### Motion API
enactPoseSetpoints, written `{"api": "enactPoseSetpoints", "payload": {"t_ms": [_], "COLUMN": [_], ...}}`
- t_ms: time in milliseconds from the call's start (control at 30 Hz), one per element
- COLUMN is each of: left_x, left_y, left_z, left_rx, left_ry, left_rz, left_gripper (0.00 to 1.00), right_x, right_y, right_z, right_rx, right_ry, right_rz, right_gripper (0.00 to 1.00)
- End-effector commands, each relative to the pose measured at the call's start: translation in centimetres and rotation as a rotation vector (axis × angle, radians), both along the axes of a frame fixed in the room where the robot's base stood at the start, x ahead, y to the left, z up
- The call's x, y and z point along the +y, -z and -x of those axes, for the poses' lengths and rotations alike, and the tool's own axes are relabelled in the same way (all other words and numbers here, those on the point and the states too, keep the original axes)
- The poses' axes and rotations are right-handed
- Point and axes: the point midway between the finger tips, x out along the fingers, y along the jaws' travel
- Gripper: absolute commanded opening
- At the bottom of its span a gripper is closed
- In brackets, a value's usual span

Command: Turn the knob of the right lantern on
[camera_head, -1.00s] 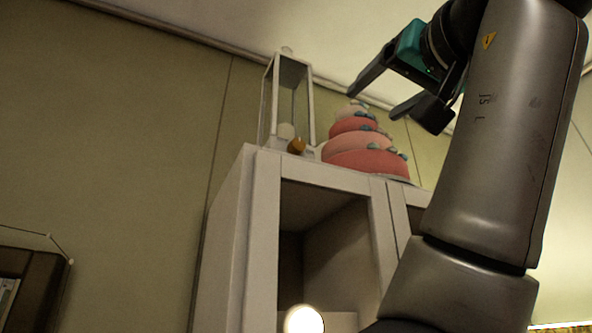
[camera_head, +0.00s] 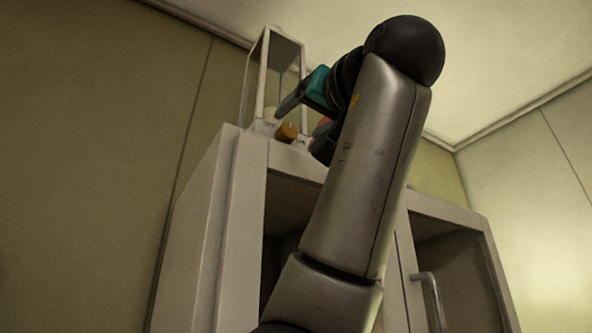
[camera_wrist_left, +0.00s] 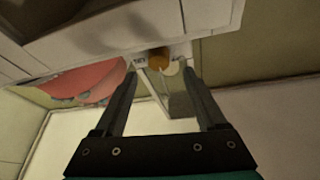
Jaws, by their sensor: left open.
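A white-framed lantern (camera_head: 263,72) stands on top of a pale cabinet. Its orange-brown knob (camera_head: 286,132) is low on its front. The left wrist view shows the knob (camera_wrist_left: 158,58) between the fingertips, with small unreadable dark marks beside it. My left gripper (camera_head: 298,134) is open and empty, just right of the knob in the head view. In the left wrist view the left gripper (camera_wrist_left: 160,71) has its fingers spread either side of the knob, with no visible contact. Only one lantern is in view. My right gripper is not in view.
The cabinet (camera_head: 232,215) has open compartments and a handle (camera_head: 428,295) at the right. The wall left of the cabinet is clear.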

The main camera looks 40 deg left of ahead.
Motion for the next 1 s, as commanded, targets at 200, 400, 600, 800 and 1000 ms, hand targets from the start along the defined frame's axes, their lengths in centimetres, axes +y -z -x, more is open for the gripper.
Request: {"api": "enactPoseSetpoints", "payload": {"t_ms": [200,400,600,800,1000], "left_x": [3.0,4.1,4.3,4.2,4.2], "left_y": [-1.6,-2.0,-2.0,-2.0,-2.0], "left_z": [-1.8,-2.4,-2.5,-2.5,-2.5], "left_rx": [0.002,0.000,0.000,0.000,0.000], "left_ry": [-0.001,0.001,0.001,0.001,0.001], "left_rz": [0.000,-0.001,-0.001,-0.001,-0.001], "left_gripper": [0.73,0.73,0.73,0.61,0.39], "right_x": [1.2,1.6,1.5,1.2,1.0], "right_y": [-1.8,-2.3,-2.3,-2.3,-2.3], "right_z": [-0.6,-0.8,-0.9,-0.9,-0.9], "right_rx": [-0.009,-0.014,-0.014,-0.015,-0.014], "right_ry": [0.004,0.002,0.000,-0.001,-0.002], "right_rz": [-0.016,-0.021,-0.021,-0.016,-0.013], "right_gripper": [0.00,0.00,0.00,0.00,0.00]}}
